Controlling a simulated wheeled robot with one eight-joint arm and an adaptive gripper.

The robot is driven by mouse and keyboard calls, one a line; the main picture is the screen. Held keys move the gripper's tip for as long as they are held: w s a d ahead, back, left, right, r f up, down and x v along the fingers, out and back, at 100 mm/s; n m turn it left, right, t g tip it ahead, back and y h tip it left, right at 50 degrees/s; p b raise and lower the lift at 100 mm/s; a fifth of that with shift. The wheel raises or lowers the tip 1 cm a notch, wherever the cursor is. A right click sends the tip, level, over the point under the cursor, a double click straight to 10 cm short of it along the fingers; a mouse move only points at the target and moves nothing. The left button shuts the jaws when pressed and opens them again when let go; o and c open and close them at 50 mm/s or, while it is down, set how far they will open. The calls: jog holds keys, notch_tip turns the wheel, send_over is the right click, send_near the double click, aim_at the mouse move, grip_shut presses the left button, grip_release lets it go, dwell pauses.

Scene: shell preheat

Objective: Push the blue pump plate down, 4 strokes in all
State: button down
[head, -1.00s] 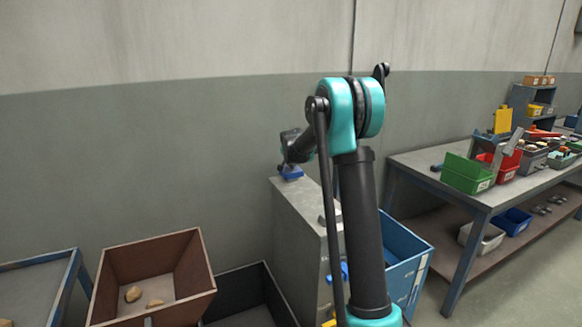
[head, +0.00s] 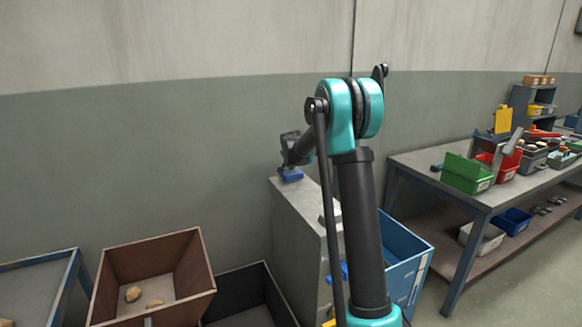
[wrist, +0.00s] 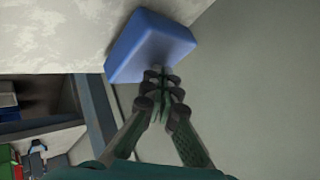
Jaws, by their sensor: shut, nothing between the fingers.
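The blue pump plate (head: 291,174) sits on top of the grey cabinet (head: 300,215), left of my upright arm link in the head view. In the wrist view the blue plate (wrist: 152,48) is a thick block at the upper middle, against a pale speckled surface. My gripper (wrist: 159,75) is shut and empty, its fingertips at the plate's near edge and seemingly touching it. In the head view my wrist is just above the plate, and the fingertips are too small to make out there.
A blue bin (head: 405,262) stands right of the cabinet, partly behind my arm. A brown box (head: 193,275) with a few tan lumps and a dark open box (head: 262,292) are at the lower left. A workbench (head: 420,172) with coloured bins stands right.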

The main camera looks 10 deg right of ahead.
jog(key=shift+r, duration=2.05)
jog(key=shift+r, duration=2.5)
notch_tip(320, 180, up, 4)
jog(key=shift+f, duration=0.1)
jog(key=shift+f, duration=4.4)
